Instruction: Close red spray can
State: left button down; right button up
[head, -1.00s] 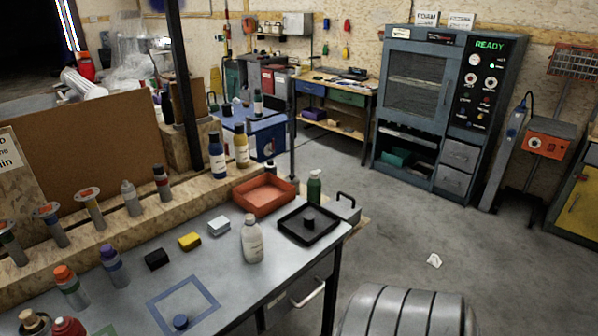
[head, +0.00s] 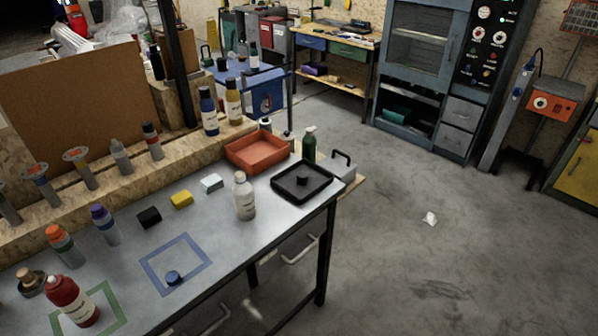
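A red can (head: 75,303) with a white label stands at the lower left of the head view, inside a green taped square (head: 117,305) on the grey workbench. It looks slightly tilted by the view. Its top is small and red, and I cannot tell whether a cap is on it. A small dark blue cap-like piece (head: 173,278) sits inside a blue taped square (head: 151,272), to the right of the red can. Neither of my grippers is in view.
Orange-topped (head: 64,246) and purple-topped (head: 105,224) cans stand behind the red can, with a brown-topped container (head: 32,282) to its left.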

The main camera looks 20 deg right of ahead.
aim_at(62, 290)
jog(key=z, duration=0.55)
jog(key=u, duration=1.7)
